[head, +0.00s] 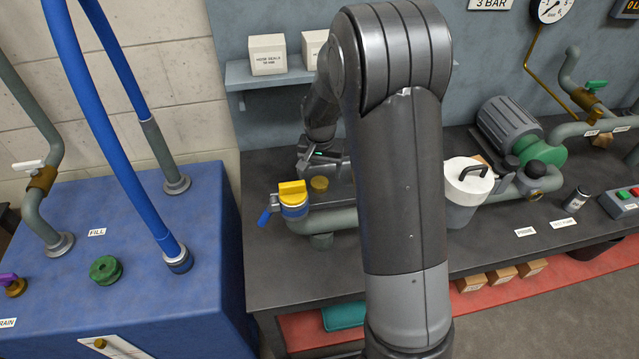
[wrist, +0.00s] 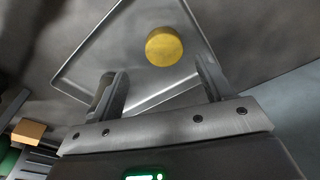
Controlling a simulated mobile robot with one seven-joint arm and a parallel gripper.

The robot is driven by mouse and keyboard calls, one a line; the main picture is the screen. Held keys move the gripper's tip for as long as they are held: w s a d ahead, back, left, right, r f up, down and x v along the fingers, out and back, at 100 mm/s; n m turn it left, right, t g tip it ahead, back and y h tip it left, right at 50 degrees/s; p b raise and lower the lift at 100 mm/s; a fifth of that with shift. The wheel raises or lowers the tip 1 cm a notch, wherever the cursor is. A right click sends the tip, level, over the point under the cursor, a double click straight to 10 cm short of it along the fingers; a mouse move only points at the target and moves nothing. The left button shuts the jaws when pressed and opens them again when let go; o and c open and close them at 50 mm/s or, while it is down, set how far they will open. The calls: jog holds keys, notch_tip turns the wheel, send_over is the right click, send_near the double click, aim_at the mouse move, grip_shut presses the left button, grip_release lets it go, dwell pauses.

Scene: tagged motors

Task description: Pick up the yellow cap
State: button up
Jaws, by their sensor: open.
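In the wrist view the cap (wrist: 164,46) sits on a shallow grey metal tray (wrist: 97,57). My gripper (wrist: 158,74) is open and empty. Its two fingers are spread apart, and the cap appears beyond the fingertips, roughly in line with the gap. In the head view my gripper (head: 320,160) is just behind and above the cap, partly hidden by my arm. Most of the tray is hidden there too.
A pipe fitting with a yellow top (head: 292,190) and blue lever stands close left of the cap. A white-lidded grey container (head: 466,190) and a green-grey pump (head: 515,135) stand right of my arm. A shelf with white boxes (head: 267,55) hangs behind.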

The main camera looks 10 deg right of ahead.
aim_at(320, 182)
jog(key=f, duration=0.5)
jog(key=shift+w+a, duration=0.25)
jog(key=shift+w, duration=0.05)
jog(key=shift+r, duration=0.1)
jog(key=c, duration=1)
